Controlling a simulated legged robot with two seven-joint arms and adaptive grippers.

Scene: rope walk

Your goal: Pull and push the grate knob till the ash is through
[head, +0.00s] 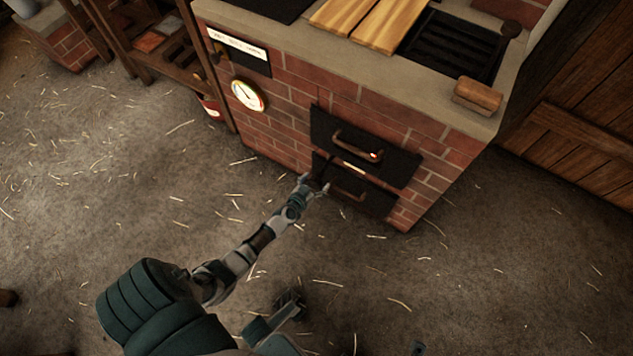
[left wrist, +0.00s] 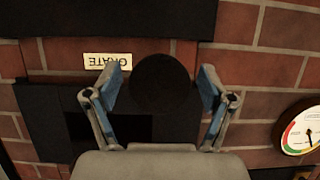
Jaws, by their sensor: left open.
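The grate knob is a round black disc; in the left wrist view the knob (left wrist: 163,83) sits between my two fingers. A small upside-down label reading GRATE (left wrist: 107,61) is beside it, on the brick front. My left gripper (left wrist: 158,88) is open, with one finger on each side of the knob; I cannot tell whether either finger touches it. In the head view my left gripper (head: 316,186) is at the brick stove's front (head: 290,110), by the lower dark door (head: 372,200). There the gripper largely hides the knob.
An upper dark door (head: 340,128) with a bar handle is just above. A round dial (head: 248,95) is mounted left of the doors. A wooden shelf (head: 185,55) stands left of the stove. The straw-strewn floor (head: 110,170) is open in front.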

